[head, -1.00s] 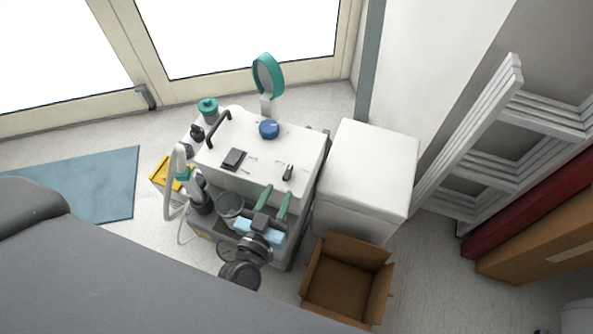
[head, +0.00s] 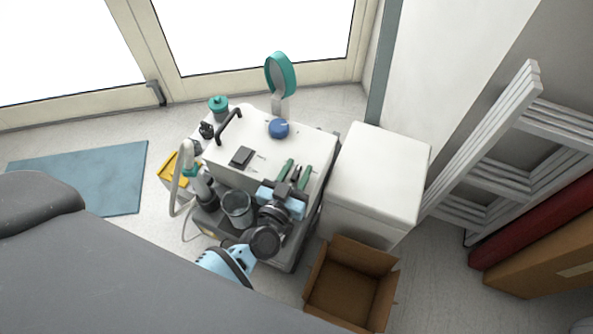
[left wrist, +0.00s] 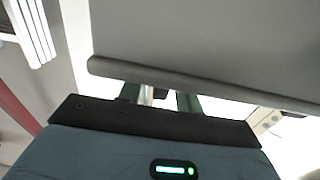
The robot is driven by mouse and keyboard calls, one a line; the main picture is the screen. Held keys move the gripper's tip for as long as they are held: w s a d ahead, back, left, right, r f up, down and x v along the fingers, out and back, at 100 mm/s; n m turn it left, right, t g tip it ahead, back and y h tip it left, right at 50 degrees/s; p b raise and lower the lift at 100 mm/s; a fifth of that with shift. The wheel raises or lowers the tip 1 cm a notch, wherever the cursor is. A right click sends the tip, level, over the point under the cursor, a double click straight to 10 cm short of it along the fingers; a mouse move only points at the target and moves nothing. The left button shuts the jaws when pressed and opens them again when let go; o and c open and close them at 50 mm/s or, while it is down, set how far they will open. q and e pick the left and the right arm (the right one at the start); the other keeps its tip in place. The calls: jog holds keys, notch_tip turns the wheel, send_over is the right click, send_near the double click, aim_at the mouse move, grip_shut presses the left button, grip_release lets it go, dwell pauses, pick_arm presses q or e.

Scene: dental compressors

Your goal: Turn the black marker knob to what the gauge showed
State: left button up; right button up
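The white-topped compressor cart (head: 225,150) stands in the middle of the head view. The small black marker knob (head: 296,171) is on its top panel near the right front edge. My left gripper (head: 295,168) reaches over the front edge, its two green fingers apart, one on either side of the knob. I see no clear contact. The teal-rimmed round gauge (head: 281,75) stands on a post at the back; its reading cannot be made out. In the left wrist view, a grey panel fills the top and partly hides the green fingers (left wrist: 160,98). My right gripper is out of view.
A blue knob (head: 278,128), a black handle (head: 229,126) and a dark flat block (head: 242,156) sit on the cart top. A white cabinet (head: 378,175) stands close on the right, with an open cardboard box (head: 345,290) in front. A grey hose (head: 179,178) loops at the left.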

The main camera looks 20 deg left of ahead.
pick_arm(q)
grip_shut()
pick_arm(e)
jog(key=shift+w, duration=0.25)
